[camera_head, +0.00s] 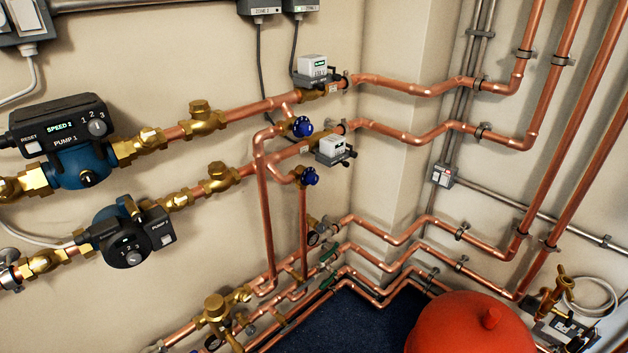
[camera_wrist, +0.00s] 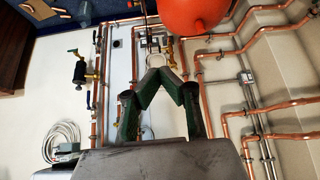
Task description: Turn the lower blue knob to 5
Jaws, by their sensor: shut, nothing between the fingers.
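The lower blue knob (camera_head: 308,176) sits on a brass valve on the lower branch pipe, left of the wall corner in the head view. The upper blue knob (camera_head: 302,126) is just above it on the other branch. Both are small here, and I cannot read any numbers on them. My gripper (camera_wrist: 160,74) shows only in the wrist view, its green and black fingers meeting at the tips, shut and empty. It faces a different stretch of wall and pipes, and I cannot make out the lower blue knob there.
A red tank (camera_head: 470,325) stands at the front right; it also shows in the wrist view (camera_wrist: 193,12). Pump 1 (camera_head: 75,150) and pump 2 (camera_head: 128,240) are left of the knobs. Valve actuators (camera_head: 333,150) and copper pipes crowd the wall around them.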

